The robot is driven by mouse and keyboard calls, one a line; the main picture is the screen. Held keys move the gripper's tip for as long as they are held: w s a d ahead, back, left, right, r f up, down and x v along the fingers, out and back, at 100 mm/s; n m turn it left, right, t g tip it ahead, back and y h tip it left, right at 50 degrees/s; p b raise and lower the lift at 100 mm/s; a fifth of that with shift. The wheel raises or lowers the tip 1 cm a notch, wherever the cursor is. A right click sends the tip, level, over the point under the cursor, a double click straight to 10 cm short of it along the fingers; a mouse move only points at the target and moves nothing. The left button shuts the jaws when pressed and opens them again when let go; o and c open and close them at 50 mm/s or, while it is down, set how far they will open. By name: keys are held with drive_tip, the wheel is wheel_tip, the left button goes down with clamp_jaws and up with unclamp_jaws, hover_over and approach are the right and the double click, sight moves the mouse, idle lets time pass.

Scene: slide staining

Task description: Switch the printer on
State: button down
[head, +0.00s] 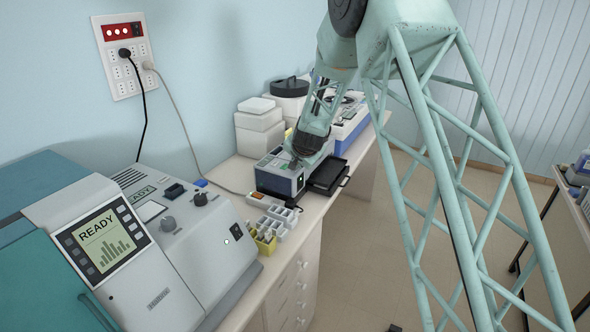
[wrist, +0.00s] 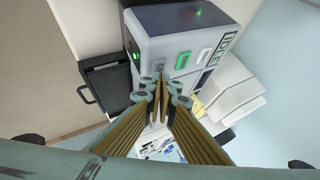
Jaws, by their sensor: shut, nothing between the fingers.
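The printer, as I take it, is a small grey and dark blue box (head: 281,172) on the bench in the head view, with a black tray (head: 328,175) at its right. In the wrist view the printer (wrist: 160,22) fills the top middle. It has a display reading IDLE (wrist: 230,43), a green button (wrist: 183,60), a pale button (wrist: 206,55), a grey button or switch (wrist: 159,66) and small green lights. My gripper (wrist: 160,90) is shut and empty, its tips close to the grey button. I cannot tell whether they touch it. In the head view my gripper (head: 296,163) is over the printer.
A large grey machine reading READY (head: 105,238) stands at the front left. White boxes (head: 259,128) and a dark-lidded container (head: 290,88) stand behind the printer. Small racks (head: 272,225) lie in front of it. A wall socket panel (head: 124,60) has two plugged cables.

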drive_tip(key=shift+r, duration=0.1)
drive_tip(key=shift+r+p, duration=2.55)
drive_tip(key=shift+r, duration=0.4)
